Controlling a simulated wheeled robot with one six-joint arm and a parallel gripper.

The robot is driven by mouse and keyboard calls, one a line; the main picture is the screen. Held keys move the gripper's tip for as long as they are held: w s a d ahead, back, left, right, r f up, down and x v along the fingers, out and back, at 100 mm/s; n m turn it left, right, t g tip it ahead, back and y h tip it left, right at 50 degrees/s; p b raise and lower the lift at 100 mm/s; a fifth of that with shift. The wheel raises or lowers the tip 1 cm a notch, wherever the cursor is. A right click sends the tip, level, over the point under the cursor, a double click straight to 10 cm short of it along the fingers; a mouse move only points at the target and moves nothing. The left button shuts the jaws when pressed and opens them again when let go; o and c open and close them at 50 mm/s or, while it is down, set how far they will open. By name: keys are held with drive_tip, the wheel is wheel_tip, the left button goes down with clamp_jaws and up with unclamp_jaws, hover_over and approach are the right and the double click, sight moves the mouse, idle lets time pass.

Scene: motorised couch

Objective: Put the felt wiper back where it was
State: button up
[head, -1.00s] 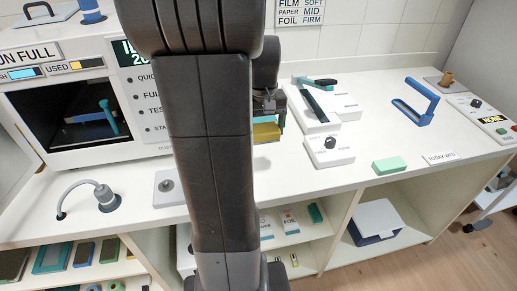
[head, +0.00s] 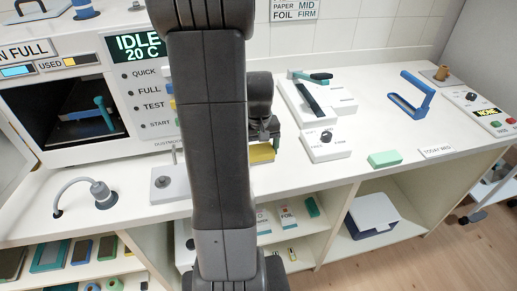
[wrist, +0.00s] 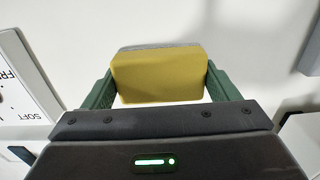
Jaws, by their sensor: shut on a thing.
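The felt wiper (wrist: 158,78) is a yellow block with a grey layer on its far side. In the wrist view my gripper (wrist: 160,88) has its green fingers closed on the block's two sides. In the head view the wiper (head: 262,154) shows as a yellow piece under my gripper (head: 264,140), over or on the white counter. My arm hides part of it. I cannot tell whether the wiper touches the counter.
A white box with a dark knob (head: 327,144) stands just right of the wiper. A green block (head: 385,159) lies further right. A grey plate with an upright pin (head: 170,182) and an open oven-like machine (head: 65,105) are to the left. The counter's front edge is close.

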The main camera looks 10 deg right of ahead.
sight(259, 149)
drive_tip(key=o, duration=0.8)
drive_tip(key=shift+f, duration=0.1)
wheel_tip(259, 149, up, 12)
drive_tip(key=shift+r, duration=0.15)
